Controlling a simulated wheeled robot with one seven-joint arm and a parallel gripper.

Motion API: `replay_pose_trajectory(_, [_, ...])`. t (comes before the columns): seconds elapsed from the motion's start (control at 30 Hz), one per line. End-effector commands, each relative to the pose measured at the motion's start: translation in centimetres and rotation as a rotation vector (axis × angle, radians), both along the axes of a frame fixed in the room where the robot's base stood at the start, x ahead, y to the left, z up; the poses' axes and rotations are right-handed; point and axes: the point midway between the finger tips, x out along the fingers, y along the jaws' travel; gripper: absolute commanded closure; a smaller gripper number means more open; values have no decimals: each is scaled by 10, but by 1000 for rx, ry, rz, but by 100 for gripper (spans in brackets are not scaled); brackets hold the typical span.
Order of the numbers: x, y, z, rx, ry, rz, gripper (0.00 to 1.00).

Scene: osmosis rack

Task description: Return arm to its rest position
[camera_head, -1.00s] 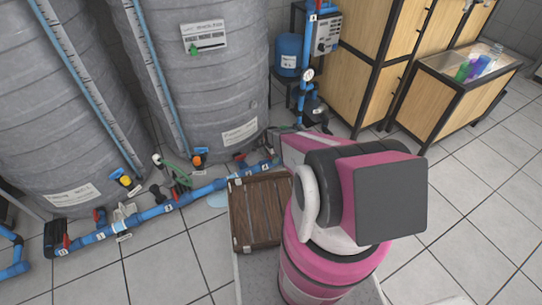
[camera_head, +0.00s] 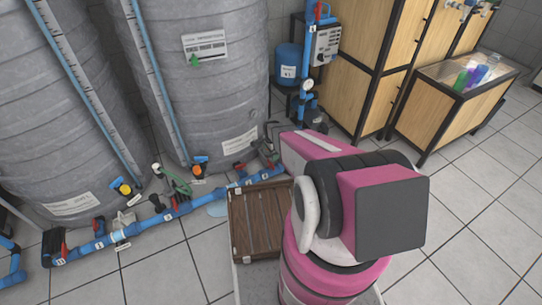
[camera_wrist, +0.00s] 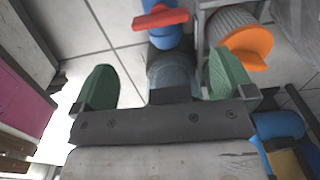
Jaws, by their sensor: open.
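My arm, pink and black, fills the lower right of the head view and is bent over toward the pipework. My gripper (camera_wrist: 163,82) shows in the wrist view with its two green fingers wide apart and nothing gripped. Below and between the fingers is a grey pipe section (camera_wrist: 172,68) joined to a blue pipe with a red valve handle (camera_wrist: 160,20). An orange knob (camera_wrist: 247,47) lies just beyond the right finger. In the head view my gripper is mostly hidden behind the forearm.
Two large grey tanks (camera_head: 215,85) stand at the left and back. A blue pipe line (camera_head: 170,214) with valves runs along the floor before them. A brown wooden crate (camera_head: 255,222) sits beside my arm. Wooden cabinets (camera_head: 370,65) stand behind right. Tiled floor (camera_head: 475,220) at the right is clear.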

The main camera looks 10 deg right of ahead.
Motion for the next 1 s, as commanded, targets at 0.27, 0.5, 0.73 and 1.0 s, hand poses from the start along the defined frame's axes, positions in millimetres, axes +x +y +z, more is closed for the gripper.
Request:
replay_pose_trajectory(0.27, [0, 0, -1, 0, 0, 0, 0])
replay_pose_trajectory(0.5, [-6, 0, 14, 0, -1, 34, 0])
replay_pose_trajectory(0.73, [-59, 0, 124, -1, -6, 359, 0])
replay_pose_trajectory(1.0, [-153, 0, 269, -4, -8, 903, 0])
